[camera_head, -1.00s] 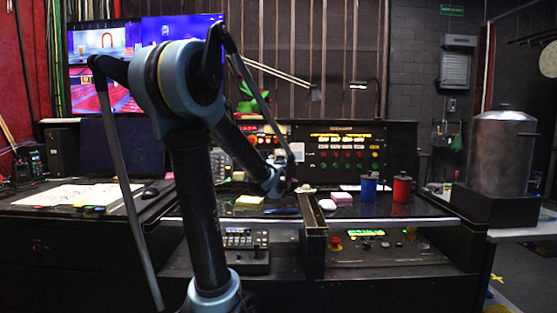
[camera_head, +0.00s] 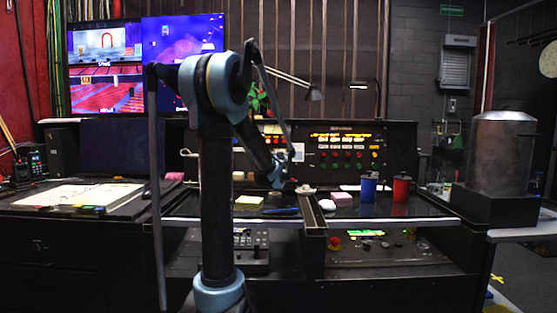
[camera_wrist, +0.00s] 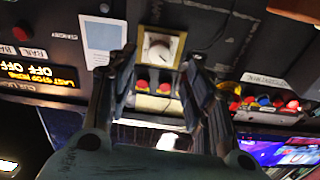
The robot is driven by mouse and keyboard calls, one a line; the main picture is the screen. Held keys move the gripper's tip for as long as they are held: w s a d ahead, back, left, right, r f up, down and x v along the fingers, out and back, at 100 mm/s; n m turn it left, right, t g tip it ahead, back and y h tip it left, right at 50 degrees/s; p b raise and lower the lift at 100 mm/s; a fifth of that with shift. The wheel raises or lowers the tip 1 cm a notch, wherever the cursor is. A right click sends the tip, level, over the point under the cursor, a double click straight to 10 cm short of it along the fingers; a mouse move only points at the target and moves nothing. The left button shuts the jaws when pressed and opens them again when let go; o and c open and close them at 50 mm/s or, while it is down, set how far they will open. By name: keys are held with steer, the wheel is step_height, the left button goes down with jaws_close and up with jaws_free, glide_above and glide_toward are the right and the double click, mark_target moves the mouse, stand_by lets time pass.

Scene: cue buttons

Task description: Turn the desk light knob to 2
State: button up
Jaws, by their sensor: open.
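In the wrist view a round pale knob (camera_wrist: 159,48) sits on a square cream plate on the dark panel. Its setting is too small to read. My gripper (camera_wrist: 160,58) is open, with one finger on each side of the knob plate in the picture. I cannot tell whether the fingertips touch the panel. In the head view my gripper (camera_head: 284,184) is low in front of the console panel, and my arm hides part of it; I cannot make out the knob there.
Red buttons (camera_wrist: 152,87) lie below the knob plate in the wrist view, between my fingers. A white label (camera_wrist: 103,33) is to its left. In the head view, a blue cup (camera_head: 368,188) and a red cup (camera_head: 401,188) stand right of my gripper.

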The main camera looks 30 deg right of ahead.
steer(key=x, duration=0.6)
steer(key=shift+w, duration=0.2)
steer(key=shift+d, duration=0.1)
steer(key=c, duration=1)
